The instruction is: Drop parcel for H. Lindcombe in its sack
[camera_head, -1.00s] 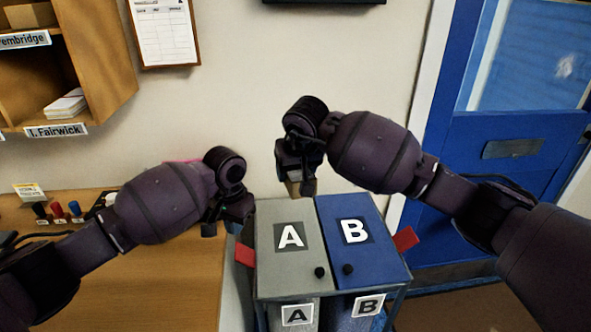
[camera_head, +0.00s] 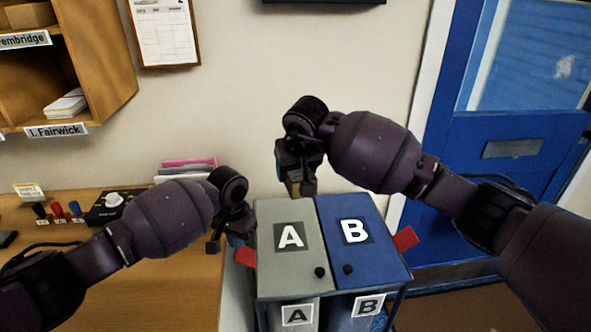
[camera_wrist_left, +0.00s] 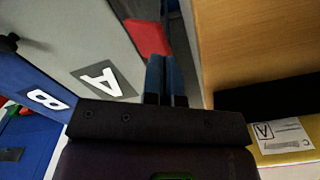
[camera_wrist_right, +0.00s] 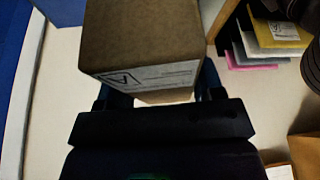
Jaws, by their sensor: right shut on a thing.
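My right gripper (camera_head: 297,186) is shut on a brown carton parcel (camera_wrist_right: 145,40), held above the back of the sack stand. The parcel's white label shows an A-like mark in the right wrist view; its name is too small to read. Two lids sit side by side, both down: a grey lid A (camera_head: 275,230) and a blue lid B (camera_head: 365,240). Sacks below are mostly hidden. My left gripper (camera_wrist_left: 166,80) has its fingers together, empty, beside grey lid A. A red tab (camera_head: 245,255) juts from that lid's left side, just beyond the fingertips in the left wrist view.
A wooden counter (camera_head: 185,285) lies left of the stand, with stamps (camera_head: 58,210) and a pile of coloured envelopes (camera_head: 187,166). Shelves (camera_head: 105,60) hang at upper left. A blue door (camera_head: 500,190) stands at right. Another red tab (camera_head: 405,239) juts from the right side.

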